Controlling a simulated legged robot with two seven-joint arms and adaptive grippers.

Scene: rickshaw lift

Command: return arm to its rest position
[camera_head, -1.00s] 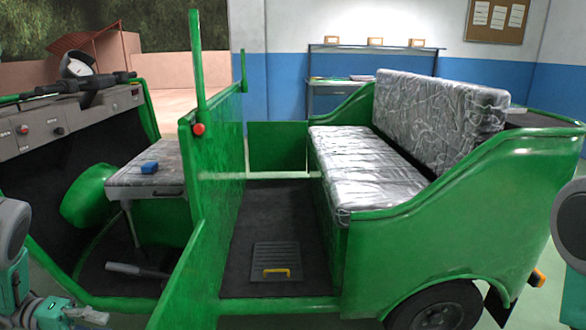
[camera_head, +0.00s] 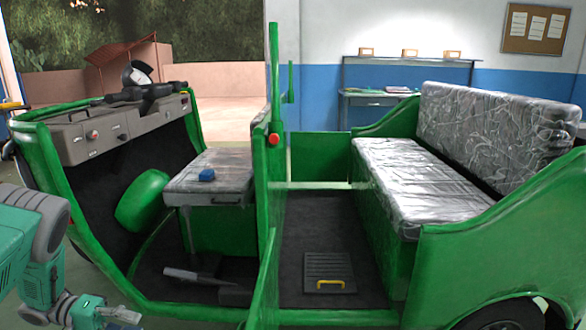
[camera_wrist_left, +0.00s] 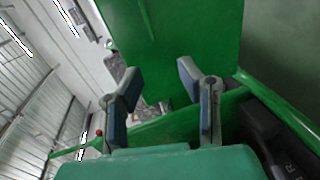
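My left arm comes in at the lower left of the head view, with my left gripper (camera_head: 112,312) low near the bottom edge. It is beside the front of the green rickshaw (camera_head: 50,165). In the left wrist view my left gripper (camera_wrist_left: 158,78) has its two fingers apart with nothing between them. A green panel of the rickshaw (camera_wrist_left: 170,35) lies beyond the fingers. Whether the gripper touches the rickshaw cannot be told. My right arm and gripper are not in view.
A shelf table (camera_head: 375,98) stands by the back wall.

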